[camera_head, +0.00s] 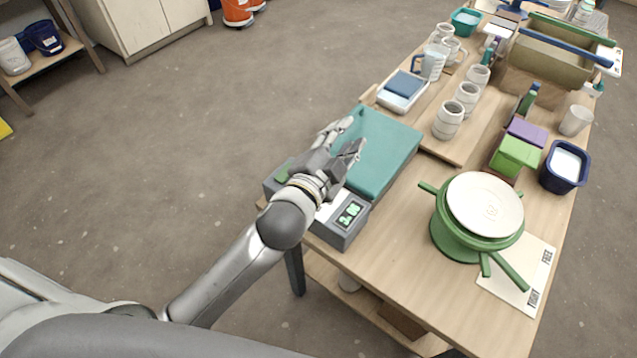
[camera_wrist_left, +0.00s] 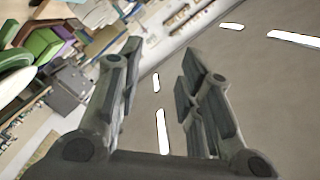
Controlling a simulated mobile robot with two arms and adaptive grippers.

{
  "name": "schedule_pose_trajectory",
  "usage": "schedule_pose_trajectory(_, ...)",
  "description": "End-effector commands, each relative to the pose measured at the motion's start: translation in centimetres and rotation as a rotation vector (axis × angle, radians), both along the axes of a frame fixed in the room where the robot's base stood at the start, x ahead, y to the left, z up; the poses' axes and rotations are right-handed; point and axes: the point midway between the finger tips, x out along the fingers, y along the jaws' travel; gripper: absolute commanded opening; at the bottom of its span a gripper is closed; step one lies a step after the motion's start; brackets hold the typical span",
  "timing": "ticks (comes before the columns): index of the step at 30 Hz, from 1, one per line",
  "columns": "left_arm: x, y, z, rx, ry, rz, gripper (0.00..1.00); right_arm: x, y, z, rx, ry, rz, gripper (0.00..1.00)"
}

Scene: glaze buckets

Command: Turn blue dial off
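No blue dial can be made out in either view. A grey box with a lit green display (camera_head: 351,213) stands at the near left edge of the table, beside a flat teal slab (camera_head: 380,150). My left gripper (camera_head: 352,135) is open and empty over the slab's left side, its fingers apart. My left wrist hides the middle of the grey box. The left wrist view also shows the open fingers (camera_wrist_left: 155,85), with floor between them. My right gripper is not in view.
A white scale with a blue top (camera_head: 404,84) and several pale cups (camera_head: 449,119) stand farther back. A green bucket (camera_head: 455,240) with a pale lid is to the right, near a navy tub (camera_head: 562,168). Bare tabletop (camera_head: 395,260) lies in front.

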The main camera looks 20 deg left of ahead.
Motion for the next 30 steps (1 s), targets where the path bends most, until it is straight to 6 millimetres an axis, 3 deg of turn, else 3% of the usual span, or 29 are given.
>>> schedule_pose_trajectory(1, 0.9, -2.2, 3.4, 0.077, -0.143, -0.073, 0.34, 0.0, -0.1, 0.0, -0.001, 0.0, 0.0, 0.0)
schedule_pose_trajectory(3, 1.0, -5.5, 7.7, 0.193, -0.347, -0.178, 0.34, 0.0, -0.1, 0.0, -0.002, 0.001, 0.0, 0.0)
schedule_pose_trajectory(6, -0.5, -10.5, 12.4, 0.371, -0.631, -0.332, 0.34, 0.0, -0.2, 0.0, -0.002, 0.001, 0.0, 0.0)
schedule_pose_trajectory(9, -3.3, -15.3, 14.9, 0.562, -0.906, -0.494, 0.34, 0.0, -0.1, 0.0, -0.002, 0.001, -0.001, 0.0)
schedule_pose_trajectory(11, -5.3, -17.8, 15.3, 0.681, -1.065, -0.594, 0.34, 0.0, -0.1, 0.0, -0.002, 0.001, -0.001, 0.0)
schedule_pose_trajectory(15, -9.6, -21.7, 13.0, 0.977, -1.405, -0.851, 0.34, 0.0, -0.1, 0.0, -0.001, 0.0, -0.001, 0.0)
schedule_pose_trajectory(19, -11.8, -22.2, 7.8, 1.27, -1.667, -1.124, 0.34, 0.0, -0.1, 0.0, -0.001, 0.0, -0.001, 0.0)
schedule_pose_trajectory(23, -11.4, -18.9, 1.7, 1.57, -1.841, -1.451, 0.34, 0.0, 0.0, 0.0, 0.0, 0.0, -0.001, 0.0)
schedule_pose_trajectory(26, -9.3, -13.9, -2.0, 1.792, -1.892, -1.748, 0.34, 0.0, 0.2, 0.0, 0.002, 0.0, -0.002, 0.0)
schedule_pose_trajectory(27, -8.2, -11.6, -3.1, -1.747, 1.76, 1.746, 0.34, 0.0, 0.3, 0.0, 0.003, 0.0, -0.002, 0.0)
schedule_pose_trajectory(30, -5.5, -5.5, -4.3, -1.633, 1.458, 1.746, 0.34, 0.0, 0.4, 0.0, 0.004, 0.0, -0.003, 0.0)
